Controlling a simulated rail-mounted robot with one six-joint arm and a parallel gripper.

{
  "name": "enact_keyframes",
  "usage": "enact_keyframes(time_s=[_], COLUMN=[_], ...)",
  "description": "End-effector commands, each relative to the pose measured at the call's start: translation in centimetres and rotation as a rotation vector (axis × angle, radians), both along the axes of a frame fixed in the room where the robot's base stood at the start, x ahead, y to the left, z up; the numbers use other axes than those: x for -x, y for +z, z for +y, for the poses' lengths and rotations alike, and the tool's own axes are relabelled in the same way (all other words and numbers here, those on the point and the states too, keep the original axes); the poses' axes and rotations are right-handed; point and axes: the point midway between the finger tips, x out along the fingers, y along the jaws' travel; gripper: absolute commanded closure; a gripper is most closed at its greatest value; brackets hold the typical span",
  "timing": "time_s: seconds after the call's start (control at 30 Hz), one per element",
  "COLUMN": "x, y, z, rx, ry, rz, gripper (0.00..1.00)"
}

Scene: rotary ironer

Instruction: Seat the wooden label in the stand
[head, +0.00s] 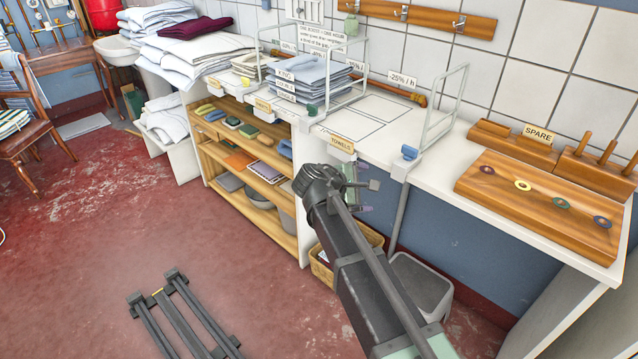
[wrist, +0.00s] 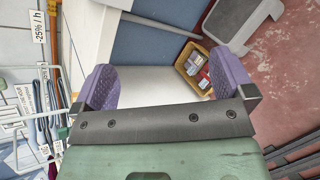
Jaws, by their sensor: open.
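A wooden label reading TOWELS (head: 342,144) shows at the counter's front edge, just beyond my gripper. Another light label reading SPARE (head: 538,133) stands upright at a wooden block (head: 493,134) on the right of the counter. I cannot tell which piece is the stand. My gripper (head: 368,197) is in front of the counter, below its top and apart from both labels. In the wrist view its two purple fingers (wrist: 166,84) are wide apart with nothing held between them. A pale flat surface shows behind the gap. Neither label can be made out there.
A wooden board (head: 535,208) with several coloured rings lies on the right counter. Wire dividers (head: 446,105) and folded linen (head: 308,78) rise from the counter. A basket (wrist: 190,66) and grey bin (head: 420,285) stand below. The red floor is open at left.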

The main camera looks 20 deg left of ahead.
Motion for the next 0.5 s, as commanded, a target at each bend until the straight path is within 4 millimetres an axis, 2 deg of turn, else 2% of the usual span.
enact_keyframes(time_s=[0.03, 0.1, 0.13, 0.2, 0.27, 0.4, 0.5], x=[-1.3, -1.8, -1.9, -2.0, -2.1, -2.1, -3.2], y=[-1.6, 1.0, 2.0, 3.7, 4.4, 4.8, 4.8], z=[6.1, 10.8, 11.9, 13.5, 14.1, 14.1, 13.7], rx=[0.212, 0.538, 0.646, 0.829, 0.911, 0.947, 0.944], ry=[0.158, 0.317, 0.355, 0.404, 0.422, 0.427, 0.425], rz=[-0.041, -0.082, -0.089, -0.091, -0.090, -0.086, -0.086], gripper=[0.00, 0.00, 0.00, 0.00, 0.00, 0.00, 0.00])
